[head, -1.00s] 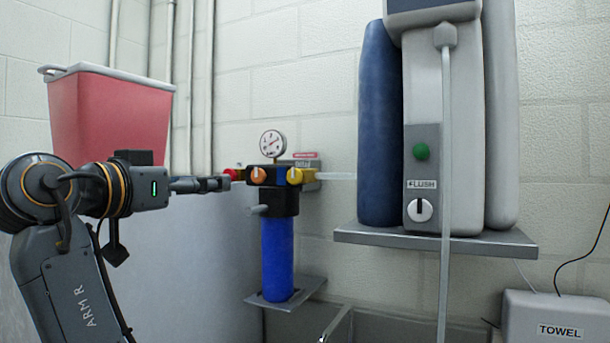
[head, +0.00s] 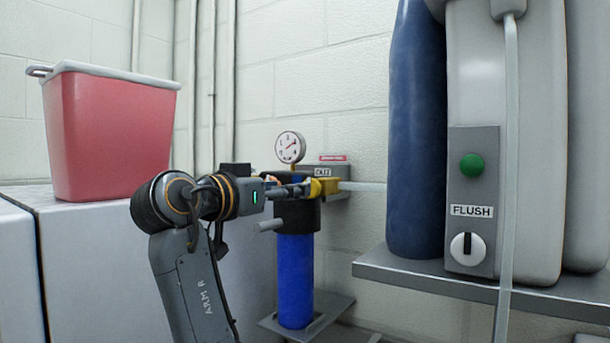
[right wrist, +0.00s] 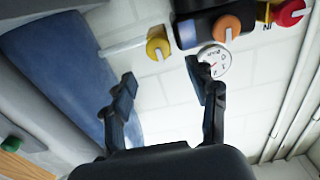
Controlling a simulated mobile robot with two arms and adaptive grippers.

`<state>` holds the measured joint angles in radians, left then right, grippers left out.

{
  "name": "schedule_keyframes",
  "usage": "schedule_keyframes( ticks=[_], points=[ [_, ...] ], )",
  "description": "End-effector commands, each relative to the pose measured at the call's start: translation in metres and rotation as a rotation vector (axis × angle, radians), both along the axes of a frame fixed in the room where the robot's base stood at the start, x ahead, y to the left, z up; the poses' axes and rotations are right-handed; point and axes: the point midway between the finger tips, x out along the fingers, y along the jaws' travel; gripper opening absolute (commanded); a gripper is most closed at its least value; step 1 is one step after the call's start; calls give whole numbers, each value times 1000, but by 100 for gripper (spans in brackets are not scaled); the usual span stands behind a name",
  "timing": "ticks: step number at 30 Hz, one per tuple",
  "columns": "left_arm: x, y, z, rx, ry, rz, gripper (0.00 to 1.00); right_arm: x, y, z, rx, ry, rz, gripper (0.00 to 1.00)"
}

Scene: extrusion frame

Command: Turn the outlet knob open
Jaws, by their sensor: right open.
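The filter assembly with a blue cylinder (head: 295,280) and a round gauge (head: 290,147) is on the wall. My right gripper (right wrist: 162,82) is open and empty. My left gripper is out of view.
A red bin (head: 110,135) stands on a grey cabinet (head: 150,260) at left. A machine with a green button (head: 472,165) and FLUSH switch (head: 467,249) sits on a metal shelf (head: 500,283) at right.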

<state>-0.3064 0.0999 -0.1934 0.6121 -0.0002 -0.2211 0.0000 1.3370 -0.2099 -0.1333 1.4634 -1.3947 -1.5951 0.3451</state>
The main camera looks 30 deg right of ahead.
Motion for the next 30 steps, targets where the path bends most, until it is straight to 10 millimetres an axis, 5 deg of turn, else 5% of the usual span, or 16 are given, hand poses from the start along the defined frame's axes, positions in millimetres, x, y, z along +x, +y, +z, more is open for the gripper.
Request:
schedule_keyframes(
  ticks=[9, 23, 30],
  points=[
    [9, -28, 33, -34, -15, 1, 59, 21, -51, 3, 0, 1, -2, 58],
    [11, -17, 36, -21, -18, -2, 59, 26, -63, 0, 0, 0, 0, 58],
    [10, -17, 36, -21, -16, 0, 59, 26, -62, 0, -1, 0, 0, 9]
  ],
)
